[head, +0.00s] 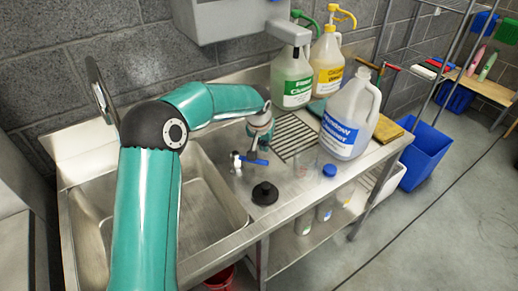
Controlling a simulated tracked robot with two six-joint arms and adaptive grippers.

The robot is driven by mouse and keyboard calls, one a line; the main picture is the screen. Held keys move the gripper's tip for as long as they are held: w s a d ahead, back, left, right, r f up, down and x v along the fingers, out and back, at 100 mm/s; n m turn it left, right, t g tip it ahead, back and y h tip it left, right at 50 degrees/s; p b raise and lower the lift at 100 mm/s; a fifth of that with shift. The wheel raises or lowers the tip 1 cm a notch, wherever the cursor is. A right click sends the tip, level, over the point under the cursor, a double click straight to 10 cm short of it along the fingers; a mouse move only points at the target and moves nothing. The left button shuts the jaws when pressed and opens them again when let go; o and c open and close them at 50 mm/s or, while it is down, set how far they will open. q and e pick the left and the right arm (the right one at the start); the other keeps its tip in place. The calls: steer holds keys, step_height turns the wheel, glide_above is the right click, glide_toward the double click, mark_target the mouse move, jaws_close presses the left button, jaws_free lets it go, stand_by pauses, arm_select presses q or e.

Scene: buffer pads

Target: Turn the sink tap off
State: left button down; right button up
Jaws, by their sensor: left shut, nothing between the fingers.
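The steel sink basin (215,185) is at the left, partly hidden behind my left arm. A small tap-like fitting with a blue handle (257,162) and a pale metal part (236,160) is by the basin's right edge. My left gripper (254,149) points down, right above the blue handle. It is shut and empty; whether it touches the handle I cannot tell. A dark curved piece (100,90) stands behind the basin at the left; its lower end is hidden by my arm. No running water can be made out. My right gripper is out of view.
A black round plug (265,193), a blue cap (329,170) and a clear cup (305,165) are on the counter. A large white jug (350,115), green (292,75) and yellow (328,60) bottles stand right. A grey wall box (235,20) overhangs behind my forearm.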

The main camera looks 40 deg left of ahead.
arm_select(q)
steer(key=shift+s+d+r, duration=0.1)
steer(key=shift+s+d, duration=0.1)
steer(key=shift+s, duration=0.35)
steer(key=shift+s+d+r, duration=0.1)
steer(key=shift+s+d, duration=0.05)
steer(key=shift+s, duration=0.35)
steer(key=shift+s+d+f, duration=0.15)
steer(key=shift+s+f, duration=0.15)
steer(key=shift+s, duration=0.15)
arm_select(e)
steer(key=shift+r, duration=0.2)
